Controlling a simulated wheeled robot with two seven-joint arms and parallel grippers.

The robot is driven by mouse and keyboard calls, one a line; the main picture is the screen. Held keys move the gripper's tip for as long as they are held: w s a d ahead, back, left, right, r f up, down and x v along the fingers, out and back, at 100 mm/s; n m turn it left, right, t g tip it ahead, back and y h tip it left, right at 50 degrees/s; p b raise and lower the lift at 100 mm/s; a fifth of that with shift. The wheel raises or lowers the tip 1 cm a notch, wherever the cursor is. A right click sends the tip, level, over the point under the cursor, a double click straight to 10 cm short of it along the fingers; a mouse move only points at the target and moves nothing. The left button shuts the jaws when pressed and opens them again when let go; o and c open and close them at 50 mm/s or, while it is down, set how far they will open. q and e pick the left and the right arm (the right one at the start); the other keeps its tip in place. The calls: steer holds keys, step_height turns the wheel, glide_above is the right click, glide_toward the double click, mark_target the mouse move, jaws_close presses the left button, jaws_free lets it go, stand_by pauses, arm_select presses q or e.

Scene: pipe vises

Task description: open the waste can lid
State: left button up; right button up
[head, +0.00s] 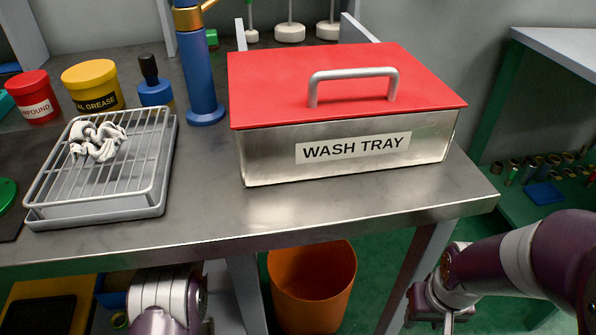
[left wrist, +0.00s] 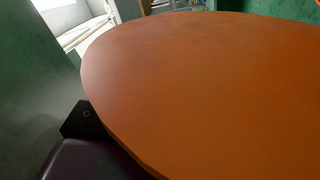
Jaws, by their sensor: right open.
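The orange waste can (head: 312,290) stands on the floor under the bench's front edge. In the left wrist view a broad, smooth orange surface with a curved rim (left wrist: 200,80) fills most of the picture, very close. A dark part of my left gripper (left wrist: 84,122) shows beside its lower left rim; I cannot tell if it touches. My right gripper (head: 443,318) is open at the lower right, apart from the can, with nothing visible in it.
The steel bench (head: 270,218) overhangs the can, with a bench leg on either side. On it stand a wash tray (head: 270,160) with a red lid, a wire rack (head: 60,190) with a white cloth, and pots. A green shelf (head: 500,190) is at right.

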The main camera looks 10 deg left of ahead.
arm_select(q)
steer(key=shift+r, duration=0.1)
steer(key=shift+a, duration=0.1)
steer(key=p+v, duration=0.3)
steer(key=v, duration=0.9)
steer(key=shift+a, duration=0.25)
steer(key=shift+s, duration=0.2)
